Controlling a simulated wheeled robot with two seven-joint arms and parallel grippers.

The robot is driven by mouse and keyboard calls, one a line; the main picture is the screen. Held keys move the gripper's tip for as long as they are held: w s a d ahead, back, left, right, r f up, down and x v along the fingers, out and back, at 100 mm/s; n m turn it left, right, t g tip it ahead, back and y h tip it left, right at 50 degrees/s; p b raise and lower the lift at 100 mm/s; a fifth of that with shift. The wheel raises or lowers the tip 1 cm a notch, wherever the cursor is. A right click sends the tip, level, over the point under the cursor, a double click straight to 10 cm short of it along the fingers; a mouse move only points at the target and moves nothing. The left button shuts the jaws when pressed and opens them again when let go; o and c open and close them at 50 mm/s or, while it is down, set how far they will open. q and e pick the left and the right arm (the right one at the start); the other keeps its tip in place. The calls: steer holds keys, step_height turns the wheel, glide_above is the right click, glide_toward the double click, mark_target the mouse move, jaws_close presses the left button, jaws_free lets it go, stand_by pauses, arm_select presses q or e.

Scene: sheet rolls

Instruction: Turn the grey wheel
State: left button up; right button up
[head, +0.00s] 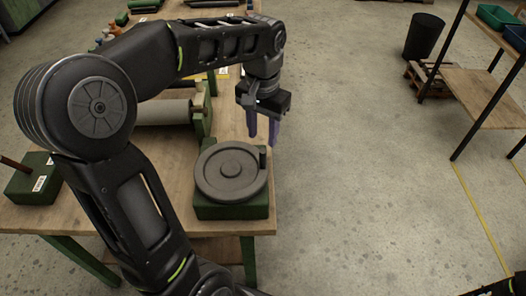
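The grey wheel (230,172) lies flat on top of a green base (231,209) at the front right corner of the wooden table. A dark upright handle (262,158) stands at the wheel's right rim. My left gripper (263,140) points down above and behind the wheel, near the handle. Its two purple fingers are apart with a gap between them, and nothing shows between them. I cannot tell its exact height over the wheel. Only a bit of my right arm shows at the bottom right corner; its gripper is out of view.
A light roll (165,112) in a green stand lies behind the wheel, partly covered by my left arm. A green block with a rod (33,178) stands at the table's left. The floor right of the table is clear up to a shelf (470,92) and a black bin (424,36).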

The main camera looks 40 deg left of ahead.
mark_target(263, 148)
arm_select(q)
steer(key=shift+f+p, duration=0.5)
steer(key=shift+f, duration=3.45)
steer(key=shift+c, duration=0.4)
jaws_close()
